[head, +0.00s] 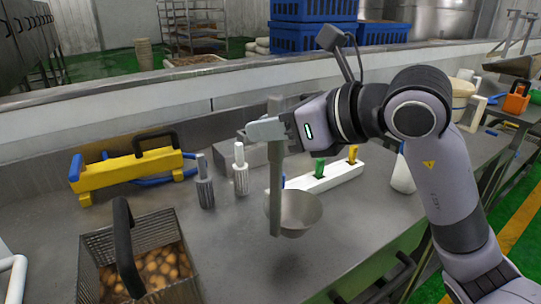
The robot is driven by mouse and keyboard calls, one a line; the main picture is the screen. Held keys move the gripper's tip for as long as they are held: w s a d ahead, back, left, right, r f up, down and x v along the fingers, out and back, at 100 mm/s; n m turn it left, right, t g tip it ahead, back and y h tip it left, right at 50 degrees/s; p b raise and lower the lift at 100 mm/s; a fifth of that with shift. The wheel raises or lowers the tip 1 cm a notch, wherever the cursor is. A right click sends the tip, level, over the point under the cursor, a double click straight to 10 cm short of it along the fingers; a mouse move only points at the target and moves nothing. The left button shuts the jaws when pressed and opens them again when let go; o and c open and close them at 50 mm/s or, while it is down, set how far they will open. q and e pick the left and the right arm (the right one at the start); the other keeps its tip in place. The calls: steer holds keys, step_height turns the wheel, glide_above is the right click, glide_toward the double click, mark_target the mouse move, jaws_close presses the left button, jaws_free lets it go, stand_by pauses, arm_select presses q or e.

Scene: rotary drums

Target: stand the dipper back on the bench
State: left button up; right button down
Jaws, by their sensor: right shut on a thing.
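The dipper is a grey bowl (300,212) with a long flat upright handle (275,185). My right gripper (268,129) is shut on the handle's upper part. The bowl hangs at the lower end, roughly level. A dark shadow lies on the bench (345,240) below it, with a gap between, so the dipper seems held above the surface. My left gripper is not in view.
A wire basket of brown round items (125,230) stands at front left. Bare bench lies in front.

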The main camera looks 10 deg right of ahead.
mark_target(282, 157)
steer(key=shift+f, duration=2.45)
steer(key=shift+f+b, duration=0.2)
steer(key=shift+b, duration=0.1)
steer(key=c, duration=1)
jaws_free()
steer(key=shift+r, duration=0.1)
